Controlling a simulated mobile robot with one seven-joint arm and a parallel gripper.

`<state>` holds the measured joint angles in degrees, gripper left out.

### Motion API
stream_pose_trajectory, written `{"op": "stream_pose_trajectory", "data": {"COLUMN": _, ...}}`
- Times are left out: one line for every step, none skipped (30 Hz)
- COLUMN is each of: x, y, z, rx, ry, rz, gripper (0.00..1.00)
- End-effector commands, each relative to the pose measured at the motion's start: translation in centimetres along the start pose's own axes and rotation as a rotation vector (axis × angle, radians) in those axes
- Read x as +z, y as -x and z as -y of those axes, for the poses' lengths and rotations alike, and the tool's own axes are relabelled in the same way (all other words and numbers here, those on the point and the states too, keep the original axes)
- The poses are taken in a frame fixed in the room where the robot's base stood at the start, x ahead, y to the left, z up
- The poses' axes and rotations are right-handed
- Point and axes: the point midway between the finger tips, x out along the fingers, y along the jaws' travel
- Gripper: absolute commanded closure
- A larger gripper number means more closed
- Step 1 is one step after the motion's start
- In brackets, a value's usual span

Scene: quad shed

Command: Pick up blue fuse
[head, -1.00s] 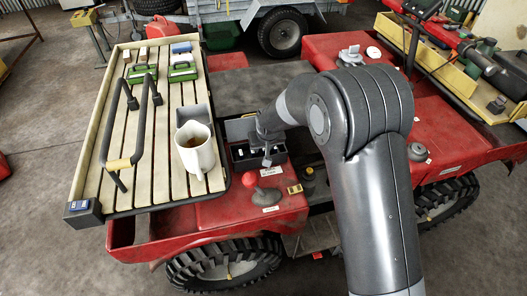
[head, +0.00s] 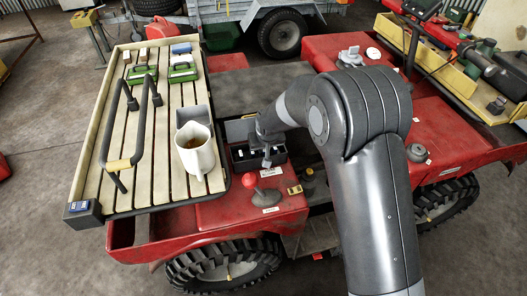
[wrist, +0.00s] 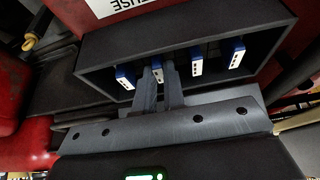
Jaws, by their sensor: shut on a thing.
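The dark fuse box (head: 240,157) is set in the red vehicle body in the head view, and its open tray (wrist: 108,48) fills the upper part of the wrist view. Several blue fuses with white faces stand in a row in it. My gripper (wrist: 159,80) has its two fingers close together around one blue fuse (wrist: 157,69), shut on it. Another blue fuse (wrist: 125,78) is just left of the fingers, and others (wrist: 197,60) (wrist: 237,56) stand to the right. In the head view my gripper (head: 267,162) is at the box, its fingertips small.
A white jug (head: 197,155) stands on the slatted rack (head: 150,185) left of the box. A red-knobbed lever (head: 250,181) rises in front of the box. A label (wrist: 120,5) with the word FUSE is beside the box. The box walls stand close around the fingers.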

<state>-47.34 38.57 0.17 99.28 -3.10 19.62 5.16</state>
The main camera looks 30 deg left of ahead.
Motion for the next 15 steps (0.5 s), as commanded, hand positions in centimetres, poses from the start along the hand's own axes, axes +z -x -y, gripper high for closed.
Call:
{"op": "stream_pose_trajectory", "data": {"x": 0.0, "y": 0.0, "z": 0.0, "rx": 0.0, "ry": 0.0, "rz": 0.0, "gripper": 1.0}}
{"op": "stream_pose_trajectory", "data": {"x": 0.0, "y": 0.0, "z": 0.0, "rx": 0.0, "ry": 0.0, "rz": 0.0, "gripper": 1.0}}
{"op": "stream_pose_trajectory", "data": {"x": 0.0, "y": 0.1, "z": 0.0, "rx": 0.0, "ry": 0.0, "rz": 0.0, "gripper": 1.0}}
{"op": "stream_pose_trajectory", "data": {"x": -0.1, "y": 0.1, "z": 0.0, "rx": 0.0, "ry": 0.0, "rz": 0.0, "gripper": 1.0}}
{"op": "stream_pose_trajectory", "data": {"x": -0.1, "y": 0.2, "z": 0.0, "rx": 0.0, "ry": 0.0, "rz": -0.001, "gripper": 1.0}}
{"op": "stream_pose_trajectory", "data": {"x": -0.2, "y": 0.4, "z": 0.0, "rx": 0.0, "ry": 0.0, "rz": -0.001, "gripper": 1.0}}
{"op": "stream_pose_trajectory", "data": {"x": -0.3, "y": 0.6, "z": 0.0, "rx": 0.0, "ry": 0.0, "rz": 0.0, "gripper": 1.0}}
{"op": "stream_pose_trajectory", "data": {"x": -0.4, "y": 0.8, "z": 0.0, "rx": 0.0, "ry": 0.0, "rz": 0.0, "gripper": 1.0}}
{"op": "stream_pose_trajectory", "data": {"x": -0.6, "y": 1.2, "z": 0.0, "rx": 0.0, "ry": 0.0, "rz": -0.001, "gripper": 1.0}}
{"op": "stream_pose_trajectory", "data": {"x": -0.7, "y": 1.6, "z": 0.0, "rx": 0.0, "ry": 0.0, "rz": -0.002, "gripper": 1.0}}
{"op": "stream_pose_trajectory", "data": {"x": -0.9, "y": 2.0, "z": 0.0, "rx": 0.0, "ry": 0.0, "rz": -0.003, "gripper": 1.0}}
{"op": "stream_pose_trajectory", "data": {"x": -1.2, "y": 2.7, "z": 0.0, "rx": 0.0, "ry": 0.0, "rz": -0.002, "gripper": 1.0}}
{"op": "stream_pose_trajectory", "data": {"x": -1.4, "y": 3.2, "z": -0.1, "rx": 0.0, "ry": -0.001, "rz": -0.003, "gripper": 1.0}}
{"op": "stream_pose_trajectory", "data": {"x": -1.7, "y": 3.9, "z": -0.1, "rx": 0.0, "ry": -0.001, "rz": -0.004, "gripper": 1.0}}
{"op": "stream_pose_trajectory", "data": {"x": -1.4, "y": 4.5, "z": -0.9, "rx": 0.002, "ry": -0.005, "rz": 0.0, "gripper": 1.0}}
